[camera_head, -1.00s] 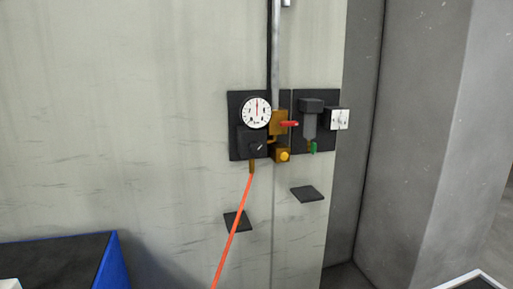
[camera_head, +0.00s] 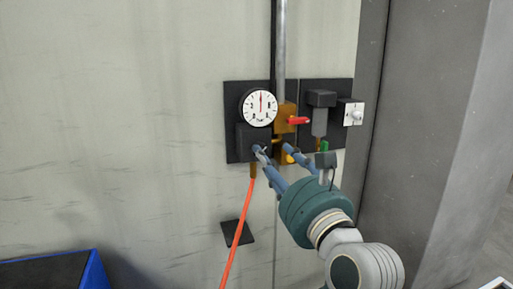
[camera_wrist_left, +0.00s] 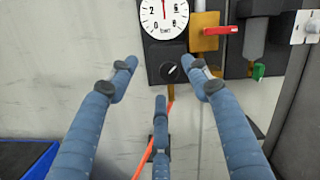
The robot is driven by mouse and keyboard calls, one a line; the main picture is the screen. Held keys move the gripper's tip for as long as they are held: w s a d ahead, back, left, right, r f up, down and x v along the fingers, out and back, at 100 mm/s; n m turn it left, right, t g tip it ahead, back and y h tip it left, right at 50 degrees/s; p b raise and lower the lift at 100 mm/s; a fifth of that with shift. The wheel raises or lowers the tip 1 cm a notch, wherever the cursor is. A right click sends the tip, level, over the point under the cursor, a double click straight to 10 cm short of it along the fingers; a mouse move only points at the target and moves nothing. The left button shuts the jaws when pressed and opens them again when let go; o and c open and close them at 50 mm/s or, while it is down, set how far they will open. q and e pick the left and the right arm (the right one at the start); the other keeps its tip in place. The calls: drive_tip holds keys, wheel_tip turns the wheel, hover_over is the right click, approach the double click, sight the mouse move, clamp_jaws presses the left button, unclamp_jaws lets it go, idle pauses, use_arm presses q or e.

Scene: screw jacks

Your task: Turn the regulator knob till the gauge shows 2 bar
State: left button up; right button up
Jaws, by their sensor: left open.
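The round white gauge (camera_head: 259,107) sits on a dark wall panel, and it also shows in the left wrist view (camera_wrist_left: 165,18). Its red needle points straight up, clockwise of the 2 mark. The black regulator knob (camera_wrist_left: 171,71) with a white pointer line sits below the gauge. In the head view the fingers cover most of it. My left gripper (camera_head: 275,151) is open and reaches towards the knob. In the left wrist view its three blue fingers (camera_wrist_left: 163,78) spread below and beside the knob, with nothing between them. Contact cannot be told. My right gripper is not in view.
A brass valve with a red lever (camera_head: 298,121) is right of the gauge. Further right are a filter bowl (camera_head: 319,121) and a white switch box (camera_head: 351,113). An orange hose (camera_head: 237,232) hangs below the regulator. A blue-edged bin (camera_head: 97,268) stands lower left.

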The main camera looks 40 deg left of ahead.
use_arm(q)
drive_tip(key=w+a+f+h+p, duration=0.1)
drive_tip(key=w+a+f+p, duration=0.1)
drive_tip(key=w+a, duration=0.3)
drive_tip(key=shift+w+a+n+h+p, duration=0.35)
drive_tip(key=shift+a+p, duration=0.5)
drive_tip(key=shift+a, duration=1.35)
drive_tip(key=c, duration=1.1)
